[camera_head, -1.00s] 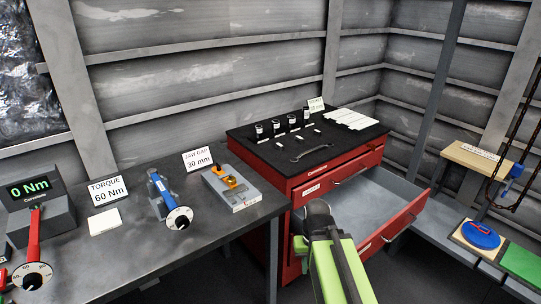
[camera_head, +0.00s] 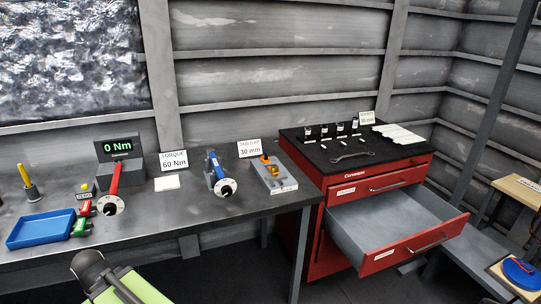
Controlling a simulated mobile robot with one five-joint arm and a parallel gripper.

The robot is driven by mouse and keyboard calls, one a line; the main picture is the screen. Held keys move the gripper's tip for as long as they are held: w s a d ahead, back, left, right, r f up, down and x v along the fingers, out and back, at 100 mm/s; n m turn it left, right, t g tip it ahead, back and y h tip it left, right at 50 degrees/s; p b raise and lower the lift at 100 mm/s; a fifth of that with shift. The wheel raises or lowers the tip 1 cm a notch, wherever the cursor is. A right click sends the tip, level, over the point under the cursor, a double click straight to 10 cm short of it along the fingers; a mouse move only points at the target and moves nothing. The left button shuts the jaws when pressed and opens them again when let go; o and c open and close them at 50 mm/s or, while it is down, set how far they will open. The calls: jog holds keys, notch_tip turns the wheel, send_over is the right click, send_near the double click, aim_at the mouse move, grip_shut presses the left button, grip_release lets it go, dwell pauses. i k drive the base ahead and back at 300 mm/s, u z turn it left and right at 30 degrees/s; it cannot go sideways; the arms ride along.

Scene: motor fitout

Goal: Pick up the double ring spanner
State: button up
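A dark grey metal spanner (camera_head: 352,157) with a rounded head at each end lies flat on the black top of the red tool cabinet (camera_head: 362,196). It lies towards the front edge, in front of a row of sockets, and nothing touches it. A green and dark part of my arm shows at the bottom left, in front of the bench and well apart from the spanner. No gripper fingers show, so I cannot see what my gripper holds.
A grey cabinet drawer (camera_head: 392,224) stands open towards me. Dark floor shows beneath.

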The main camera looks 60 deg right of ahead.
aim_at(371, 154)
jog(key=u, duration=0.5)
jog(key=k, duration=1.35)
jog(key=z, duration=1.45)
jog(key=i, duration=0.6)
jog(key=u, duration=0.25)
